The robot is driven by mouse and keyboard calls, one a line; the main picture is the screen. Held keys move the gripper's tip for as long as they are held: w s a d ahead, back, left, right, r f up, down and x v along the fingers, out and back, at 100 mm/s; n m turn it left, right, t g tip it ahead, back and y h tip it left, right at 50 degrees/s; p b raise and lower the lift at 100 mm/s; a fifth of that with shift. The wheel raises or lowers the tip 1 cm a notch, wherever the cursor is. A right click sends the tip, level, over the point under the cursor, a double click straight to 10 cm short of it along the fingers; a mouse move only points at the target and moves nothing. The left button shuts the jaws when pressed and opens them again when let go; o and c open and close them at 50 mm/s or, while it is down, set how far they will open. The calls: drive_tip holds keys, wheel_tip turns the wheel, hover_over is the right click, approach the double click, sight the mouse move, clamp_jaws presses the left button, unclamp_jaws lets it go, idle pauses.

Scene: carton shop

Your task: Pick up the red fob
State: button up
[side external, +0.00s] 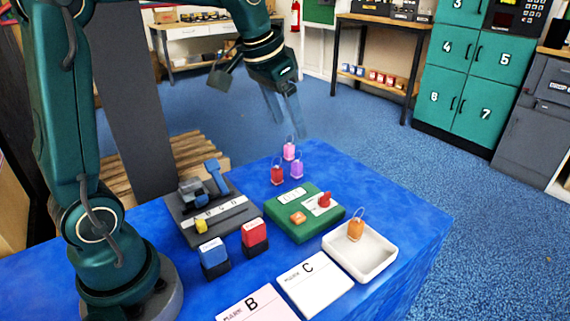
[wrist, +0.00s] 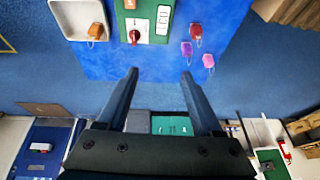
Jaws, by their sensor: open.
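The red fob (side external: 277,175) stands on the blue table near its far edge, with a thin loop on top. A pink fob (side external: 289,151) and a purple fob (side external: 297,169) stand close beside it. In the wrist view the red fob (wrist: 196,42) lies above and right of my fingers, with the purple fob (wrist: 187,49) and the pink fob (wrist: 208,61) near it. My gripper (side external: 285,114) is open and empty, raised above the table's far edge. In the wrist view my gripper (wrist: 160,74) shows two separated fingers with nothing between them.
A green box (side external: 285,229) with a red knob stands just in front of the fobs. A white tray (side external: 385,262) holds an orange fob (side external: 356,230). A grey device (side external: 225,222), a blue stamp (side external: 214,260) and a red stamp (side external: 255,236) stand to the left.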

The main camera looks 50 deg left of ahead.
drive_tip(key=n+g, duration=0.1)
drive_tip(key=g, duration=0.1)
hover_over(277, 168)
drive_tip(key=d, duration=0.2)
drive_tip(key=s+d+x, duration=0.1)
drive_tip(key=s+x, duration=0.1)
drive_tip(key=x, duration=0.6)
drive_tip(key=shift+n+g+h, duration=0.3)
drive_tip(key=shift+n+g, duration=0.3)
drive_tip(key=f, duration=0.2)
drive_tip(key=a+f, duration=0.1)
drive_tip(key=f, duration=0.1)
drive_tip(key=a+f, duration=0.1)
drive_tip(key=f, duration=0.1)
drive_tip(key=shift+s+a+f, duration=0.1)
drive_tip(key=shift+s+a, duration=0.05)
drive_tip(key=shift+a, duration=0.05)
drive_tip(key=shift+w+f, duration=0.15)
drive_tip(key=shift+f, duration=0.95)
drive_tip(key=shift+w+f, duration=0.1)
drive_tip(key=shift+f, duration=1)
clamp_jaws()
